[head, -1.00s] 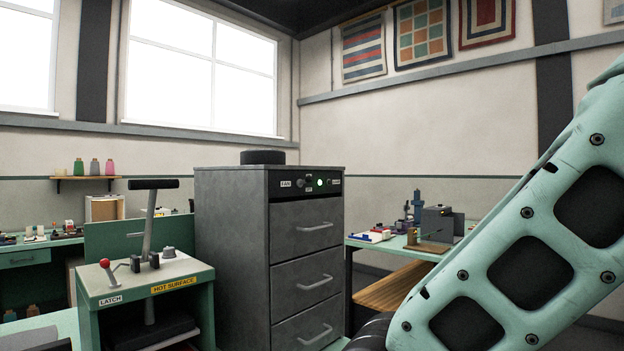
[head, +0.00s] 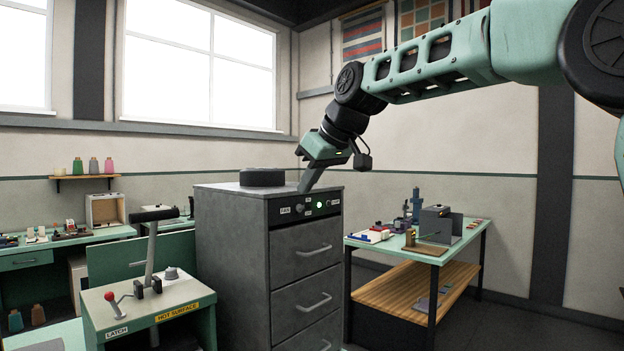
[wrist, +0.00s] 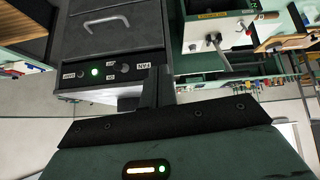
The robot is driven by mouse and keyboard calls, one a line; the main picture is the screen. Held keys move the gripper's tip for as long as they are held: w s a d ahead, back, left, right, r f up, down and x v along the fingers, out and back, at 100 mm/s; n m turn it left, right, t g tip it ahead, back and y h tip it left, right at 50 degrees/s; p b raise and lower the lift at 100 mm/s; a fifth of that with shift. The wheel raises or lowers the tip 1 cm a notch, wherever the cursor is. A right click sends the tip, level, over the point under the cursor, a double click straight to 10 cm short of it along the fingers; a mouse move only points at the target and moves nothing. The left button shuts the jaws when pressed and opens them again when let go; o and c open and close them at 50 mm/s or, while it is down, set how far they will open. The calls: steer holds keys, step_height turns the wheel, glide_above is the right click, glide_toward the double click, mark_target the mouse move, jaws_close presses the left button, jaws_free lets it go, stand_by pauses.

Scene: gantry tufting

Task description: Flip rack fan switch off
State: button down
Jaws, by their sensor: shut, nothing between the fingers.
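The rack is a dark grey drawer cabinet (head: 232,250) with a black control panel along its top front. The fan switch (head: 299,209) is a small knob beside the FAN label (head: 285,210). A green lamp (head: 319,205) glows to its right. In the wrist view the picture is turned over: the switch (wrist: 125,67) sits between the lit lamp (wrist: 95,71) and the FAN label (wrist: 141,65). My gripper (head: 304,189) points down at the cabinet's top front edge, close above the switch. Its fingers (wrist: 158,88) are shut and empty; I cannot tell whether they touch anything.
A black round object (head: 262,177) lies on the cabinet top. A green stand (head: 150,305) with a lever and a HOT SURFACE label is at left. A green-topped bench (head: 455,245) with tools stands at right. Open floor shows at far right.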

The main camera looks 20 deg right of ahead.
steer(key=w+d+r+t+p, duration=0.1)
steer(key=w+d+r, duration=0.2)
steer(key=d+r, duration=0.3)
steer(key=shift+d+r+t, duration=0.15)
steer(key=shift+r+t, duration=0.15)
steer(key=shift+r, duration=0.65)
steer(key=p, duration=0.4)
glide_above(305, 207)
steer(key=s+d, duration=0.1)
steer(key=s, duration=0.1)
step_height(305, 207, down, 10)
steer(key=shift+f, duration=0.55)
steer(key=shift+d+f+b, duration=0.1)
steer(key=shift+f+b, duration=0.05)
steer(key=shift+b, duration=0.15)
